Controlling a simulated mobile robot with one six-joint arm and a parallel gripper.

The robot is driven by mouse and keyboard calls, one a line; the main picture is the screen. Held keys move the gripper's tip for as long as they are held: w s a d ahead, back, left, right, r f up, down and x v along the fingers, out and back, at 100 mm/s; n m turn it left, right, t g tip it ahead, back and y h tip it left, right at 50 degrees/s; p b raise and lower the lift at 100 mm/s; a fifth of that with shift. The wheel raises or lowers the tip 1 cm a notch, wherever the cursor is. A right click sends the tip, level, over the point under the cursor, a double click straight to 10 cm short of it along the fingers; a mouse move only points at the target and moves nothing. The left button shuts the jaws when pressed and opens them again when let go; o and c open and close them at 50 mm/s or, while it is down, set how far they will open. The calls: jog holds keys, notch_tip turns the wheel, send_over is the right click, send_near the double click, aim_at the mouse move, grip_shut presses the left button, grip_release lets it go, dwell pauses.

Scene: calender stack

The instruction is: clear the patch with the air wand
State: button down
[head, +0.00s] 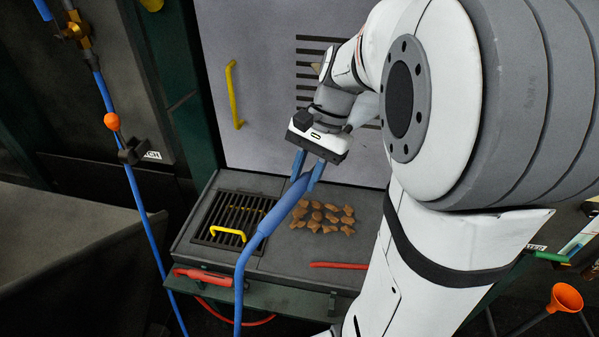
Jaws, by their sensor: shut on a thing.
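My gripper (313,168) is shut on the blue air wand (275,218), just below its upper end. The wand slants down to the left, and a blue hose runs from its lower end out of the bottom of the picture. The patch of brown lumps (322,217) lies on the grey bench top (305,250), beside and to the right of the wand. Several lumps sit close together there. The wand's upper end is partly hidden by my gripper, so I cannot tell where its nozzle points.
A dark grate (246,216) with a yellow handle (228,233) is set into the bench's left part. A red bar (338,265) lies near the front edge. A grey panel with a yellow handle (233,95) stands behind. A blue hose (136,190) hangs at left. An orange funnel (566,297) stands lower right.

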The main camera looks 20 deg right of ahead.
jog(key=shift+s+d, duration=1.4)
jog(key=shift+d, duration=0.85)
jog(key=shift+r+p, duration=2.65)
jog(key=shift+r, duration=1.85)
jog(key=w+a+p, duration=0.1)
jog(key=w+a, duration=0.4)
jog(key=a, duration=0.3)
jog(key=w+a+p, duration=0.2)
jog(key=w+a, duration=0.3)
jog(key=a, duration=0.4)
jog(key=shift+w+a+p, duration=0.15)
jog(key=shift+w+p, duration=0.15)
jog(key=shift+f, duration=0.1)
